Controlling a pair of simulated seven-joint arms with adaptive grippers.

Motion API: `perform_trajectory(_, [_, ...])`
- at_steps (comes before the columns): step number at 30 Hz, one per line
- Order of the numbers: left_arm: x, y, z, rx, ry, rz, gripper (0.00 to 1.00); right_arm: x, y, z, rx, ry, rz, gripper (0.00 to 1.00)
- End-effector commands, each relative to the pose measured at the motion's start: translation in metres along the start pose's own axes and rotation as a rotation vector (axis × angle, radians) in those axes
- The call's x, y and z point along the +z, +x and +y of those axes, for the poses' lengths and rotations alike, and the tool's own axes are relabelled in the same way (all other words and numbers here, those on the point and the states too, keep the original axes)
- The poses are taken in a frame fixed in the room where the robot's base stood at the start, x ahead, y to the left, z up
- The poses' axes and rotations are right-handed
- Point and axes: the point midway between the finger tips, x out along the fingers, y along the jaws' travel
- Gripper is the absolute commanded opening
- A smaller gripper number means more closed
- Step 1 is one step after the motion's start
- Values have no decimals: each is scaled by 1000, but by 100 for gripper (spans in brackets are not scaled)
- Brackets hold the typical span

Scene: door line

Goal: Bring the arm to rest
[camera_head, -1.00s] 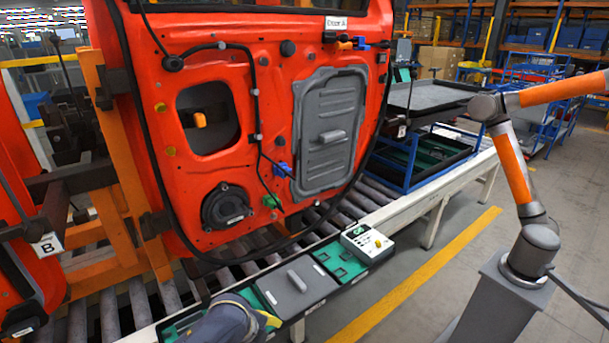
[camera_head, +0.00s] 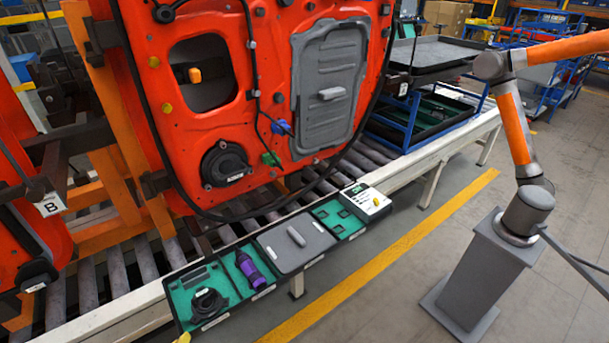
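Only a small yellow tip (camera_head: 183,339) shows at the bottom edge, left of the middle, and it looks like part of my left gripper. The rest of that gripper is below the picture, so whether it is open or shut is hidden. It is close to the near left corner of the black tray row (camera_head: 222,318) with green inserts. My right gripper is not in view.
A red door panel (camera_head: 265,180) hangs behind. An orange-and-grey arm stands on a pedestal (camera_head: 480,275) at right.

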Motion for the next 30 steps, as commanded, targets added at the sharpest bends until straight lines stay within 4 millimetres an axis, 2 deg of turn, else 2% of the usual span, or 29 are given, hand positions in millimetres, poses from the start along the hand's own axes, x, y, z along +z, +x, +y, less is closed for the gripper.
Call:
perform_trajectory(1, [10,-5,-1,-12,-22,-19,63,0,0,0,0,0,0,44])
perform_trajectory(10, [60,-30,-12,-96,-125,-118,63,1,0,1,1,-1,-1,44])
perform_trajectory(23, [59,43,47,9,-131,-111,63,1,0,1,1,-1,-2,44])
perform_trajectory(26, [62,64,67,42,-137,-111,63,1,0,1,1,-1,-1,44])
perform_trajectory(30, [71,102,110,107,-151,-116,63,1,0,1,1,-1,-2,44])
